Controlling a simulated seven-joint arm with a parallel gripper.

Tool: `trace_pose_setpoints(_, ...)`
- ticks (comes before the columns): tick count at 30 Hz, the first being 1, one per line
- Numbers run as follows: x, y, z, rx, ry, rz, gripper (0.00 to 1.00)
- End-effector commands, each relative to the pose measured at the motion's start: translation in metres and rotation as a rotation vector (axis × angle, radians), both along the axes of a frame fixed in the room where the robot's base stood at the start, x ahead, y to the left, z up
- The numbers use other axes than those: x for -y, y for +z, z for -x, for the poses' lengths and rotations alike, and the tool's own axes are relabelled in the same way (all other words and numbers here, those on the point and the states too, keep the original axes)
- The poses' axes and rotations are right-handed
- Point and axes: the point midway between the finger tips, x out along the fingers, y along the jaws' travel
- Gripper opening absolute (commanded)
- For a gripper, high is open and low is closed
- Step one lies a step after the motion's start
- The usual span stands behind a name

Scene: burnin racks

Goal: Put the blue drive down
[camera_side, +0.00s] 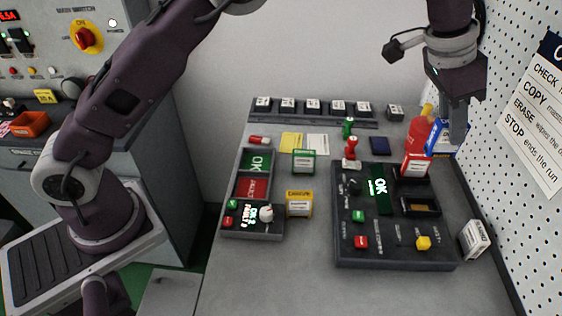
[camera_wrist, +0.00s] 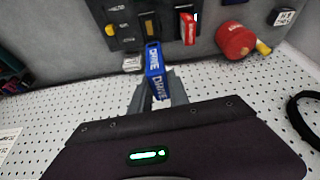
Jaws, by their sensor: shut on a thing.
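My gripper (camera_side: 457,122) is shut on the blue drive (camera_side: 438,138), at the right of the side view. It holds the drive in the air, tilted, near the pegboard wall. In the wrist view the gripper (camera_wrist: 157,88) has the blue drive (camera_wrist: 154,70) between its fingers, with its "DRIVE" label showing. The dark dock (camera_side: 375,259) stands on the bench below and nearer the side camera. A red drive (camera_side: 415,166) stands in its upper bay. The lower bay (camera_side: 420,207) looks empty.
A red round object (camera_side: 415,137) is partly hidden behind the blue drive. A white drive (camera_side: 474,240) stands right of the dock by the pegboard (camera_side: 530,225). Green (camera_side: 304,162) and yellow (camera_side: 299,205) drives stand left of the dock. The front bench is clear.

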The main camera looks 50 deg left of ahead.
Motion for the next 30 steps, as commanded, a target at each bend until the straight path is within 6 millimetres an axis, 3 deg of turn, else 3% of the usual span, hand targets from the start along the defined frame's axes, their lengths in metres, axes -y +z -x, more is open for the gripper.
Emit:
trace_pose_setpoints(5, -0.038, 0.002, 0.003, 0.002, 0.157, 0.000, 0.00)
trace_pose_setpoints(8, -0.071, 0.005, 0.006, 0.003, 0.290, 0.000, 0.00)
trace_pose_setpoints(14, -0.156, 0.016, 0.026, 0.003, 0.627, 0.004, 0.00)
trace_pose_setpoints(18, -0.231, 0.023, 0.058, 0.003, 0.921, 0.004, 0.00)
trace_pose_setpoints(21, -0.272, 0.022, 0.084, 0.002, 1.095, 0.005, 0.00)
trace_pose_setpoints(25, -0.308, 0.017, 0.114, 0.001, 1.261, 0.003, 0.00)
trace_pose_setpoints(30, -0.335, 0.009, 0.142, 0.002, 1.405, 0.003, 0.00)
